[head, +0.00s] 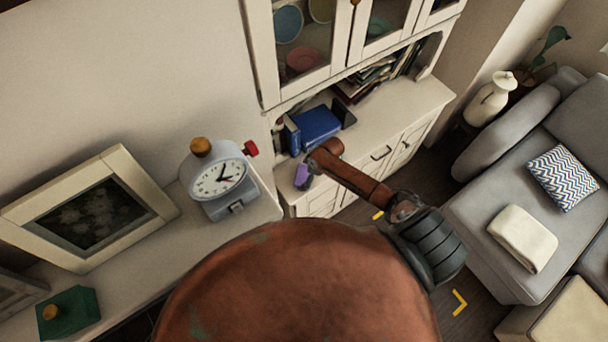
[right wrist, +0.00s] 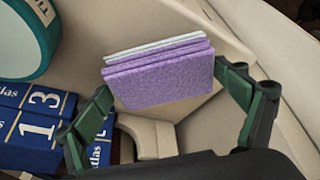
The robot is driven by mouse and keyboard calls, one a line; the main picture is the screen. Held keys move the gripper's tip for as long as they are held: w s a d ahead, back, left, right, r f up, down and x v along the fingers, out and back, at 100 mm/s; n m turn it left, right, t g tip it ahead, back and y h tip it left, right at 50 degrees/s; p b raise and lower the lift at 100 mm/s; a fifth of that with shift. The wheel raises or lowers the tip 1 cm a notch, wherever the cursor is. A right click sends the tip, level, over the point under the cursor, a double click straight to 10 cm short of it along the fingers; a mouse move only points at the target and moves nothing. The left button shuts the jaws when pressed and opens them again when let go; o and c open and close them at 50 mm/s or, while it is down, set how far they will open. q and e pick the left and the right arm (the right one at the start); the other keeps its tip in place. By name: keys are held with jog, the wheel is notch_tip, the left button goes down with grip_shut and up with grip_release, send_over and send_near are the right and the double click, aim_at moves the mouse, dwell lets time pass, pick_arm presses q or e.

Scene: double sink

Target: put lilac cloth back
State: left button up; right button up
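The lilac cloth (right wrist: 160,80) is a folded block with lilac layers and a pale layer along its top edge in the right wrist view. My right gripper (right wrist: 165,88) has one green finger at each side edge of the cloth, and both fingertips seem to touch it. In the head view the cloth is a small lilac patch (head: 303,177) by the front edge of the cabinet counter, at the end of my right arm. The right fingers are too small to make out there. My left gripper is not in view.
Blue atlas books (right wrist: 28,138) and a round teal-rimmed object (right wrist: 30,40) are close to the left finger. A beige object (right wrist: 150,135) is below the cloth. The white cabinet (head: 410,110) holds books; a clock (head: 218,180) stands to the left, a grey sofa (head: 510,180) to the right.

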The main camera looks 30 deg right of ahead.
jog(key=shift+o, duration=1)
jog(key=shift+r, duration=0.1)
jog(key=shift+s+d+r, duration=0.1)
jog(key=shift+d+r, duration=0.05)
jog(key=shift+r, duration=0.05)
jog(key=v, duration=1.1)
jog(key=shift+r+b, duration=0.15)
jog(key=shift+b, duration=0.2)
jog(key=shift+s, duration=0.1)
